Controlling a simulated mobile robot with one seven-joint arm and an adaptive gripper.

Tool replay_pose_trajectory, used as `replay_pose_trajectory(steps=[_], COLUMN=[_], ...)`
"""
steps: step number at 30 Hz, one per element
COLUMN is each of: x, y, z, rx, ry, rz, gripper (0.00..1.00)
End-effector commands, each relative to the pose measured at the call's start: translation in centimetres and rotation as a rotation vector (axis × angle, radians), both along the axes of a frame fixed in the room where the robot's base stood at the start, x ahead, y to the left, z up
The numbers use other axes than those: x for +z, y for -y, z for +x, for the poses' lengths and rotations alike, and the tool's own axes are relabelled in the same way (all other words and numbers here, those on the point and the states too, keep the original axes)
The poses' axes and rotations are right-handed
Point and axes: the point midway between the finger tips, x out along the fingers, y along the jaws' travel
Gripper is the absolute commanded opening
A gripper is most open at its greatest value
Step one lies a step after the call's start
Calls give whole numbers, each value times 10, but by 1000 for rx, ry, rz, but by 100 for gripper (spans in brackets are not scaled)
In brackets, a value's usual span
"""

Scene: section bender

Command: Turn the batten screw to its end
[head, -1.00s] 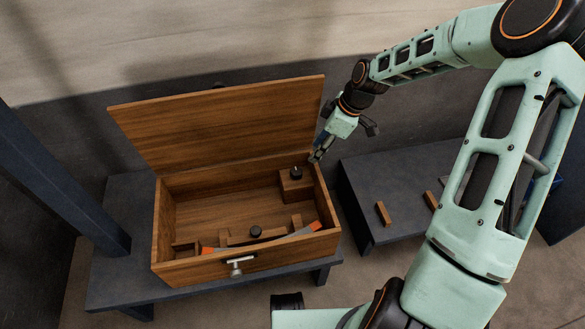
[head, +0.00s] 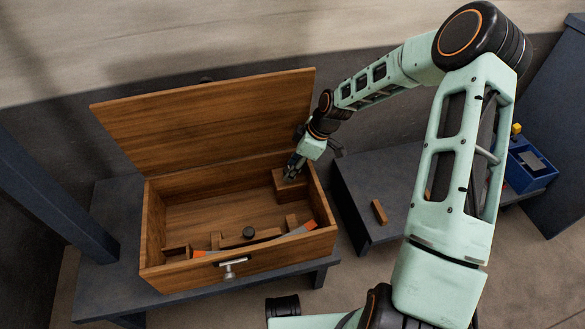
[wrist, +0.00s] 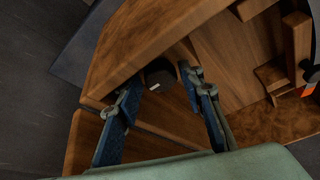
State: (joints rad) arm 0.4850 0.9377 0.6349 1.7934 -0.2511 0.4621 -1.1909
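An open wooden box (head: 153,225) stands on a dark bench with its lid raised. A wooden block (head: 288,189) fills its back right corner. A black round knob with a white mark (wrist: 160,74) shows there in the wrist view; the head view hides it behind my gripper (head: 291,174). My gripper (wrist: 156,95) is open, its fingers on either side of the knob, with gaps visible. Another black knob (head: 248,232) sits on a wooden bar near the box's front. I cannot tell which knob is the batten screw.
A grey strip with orange (head: 302,227) lies along the box's front. A metal latch (head: 231,265) is on the front wall. The raised lid (head: 215,115) stands behind my gripper. A dark bench (head: 365,180) with a wooden piece (head: 379,212) and a blue bin (head: 530,168) are right.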

Motion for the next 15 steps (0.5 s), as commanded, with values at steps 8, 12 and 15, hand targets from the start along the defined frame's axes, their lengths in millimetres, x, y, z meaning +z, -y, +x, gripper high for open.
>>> replay_pose_trajectory(steps=[8,12,15], x=[1,1,1], y=[0,0,0], z=[0,0,0], rx=[0,0,0], ry=[0,0,0], rz=[0,0,0], gripper=[25,9,4])
